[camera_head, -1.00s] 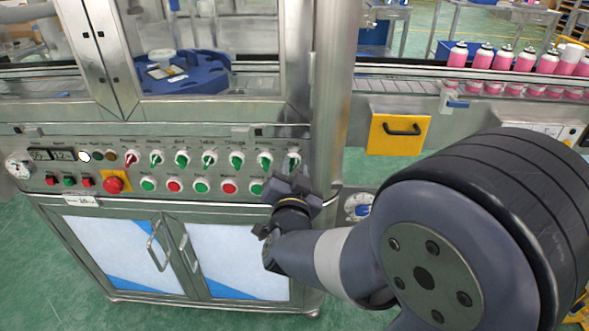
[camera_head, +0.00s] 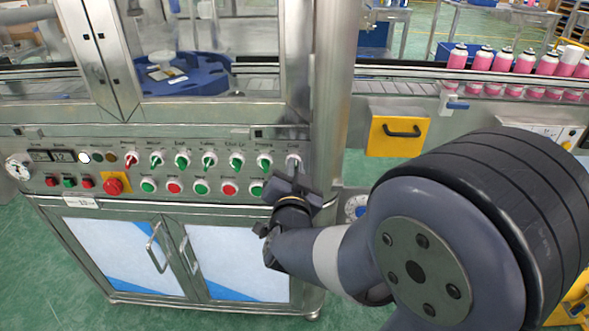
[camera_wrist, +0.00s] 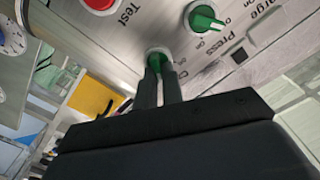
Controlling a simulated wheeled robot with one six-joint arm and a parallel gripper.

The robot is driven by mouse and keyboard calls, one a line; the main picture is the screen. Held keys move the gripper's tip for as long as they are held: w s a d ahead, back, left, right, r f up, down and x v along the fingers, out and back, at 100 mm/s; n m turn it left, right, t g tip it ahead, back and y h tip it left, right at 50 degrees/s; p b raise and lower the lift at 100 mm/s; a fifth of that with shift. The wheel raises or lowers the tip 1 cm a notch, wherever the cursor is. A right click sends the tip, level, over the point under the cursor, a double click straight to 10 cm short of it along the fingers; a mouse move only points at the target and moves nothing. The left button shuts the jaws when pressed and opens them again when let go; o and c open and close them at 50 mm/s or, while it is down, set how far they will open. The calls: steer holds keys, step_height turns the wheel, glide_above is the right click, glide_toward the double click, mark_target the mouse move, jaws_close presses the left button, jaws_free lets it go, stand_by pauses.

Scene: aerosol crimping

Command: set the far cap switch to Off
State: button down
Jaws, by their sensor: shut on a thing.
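A row of rotary switches runs along the machine's control panel. The rightmost switch (camera_head: 293,161) of the upper row is at my gripper (camera_head: 296,176) and partly covered by it. In the wrist view, my gripper (camera_wrist: 160,72) has its two dark fingers closed around a green switch knob (camera_wrist: 156,56). The fingers hide most of the knob, so its exact setting and label cannot be read. A neighbouring green switch (camera_wrist: 204,18) stands free, with On lettering beside it. Red Test button (camera_wrist: 99,4) is at the top left of the wrist view.
Round push buttons (camera_head: 229,188) sit just below the switches. A red emergency stop (camera_head: 112,185) is at the panel's left. A steel post (camera_head: 330,110) rises right of the switches. Pink cans (camera_head: 505,60) stand on the conveyor behind. The cabinet doors (camera_head: 238,255) are below.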

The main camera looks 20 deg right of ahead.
steer(key=n+p, duration=0.1)
steer(key=n, duration=0.3)
steer(key=n+p, duration=0.2)
steer(key=n, duration=0.2)
steer(key=a+n+p, duration=0.1)
steer(key=n, duration=0.3)
steer(key=shift+w, duration=0.15)
stand_by(0.3)
stand_by(0.4)
steer(key=c, duration=1.5)
jaws_free()
steer(key=shift+c, duration=0.2)
steer(key=p+v, duration=0.1)
steer(key=v, duration=0.9)
steer(key=shift+s, duration=0.4)
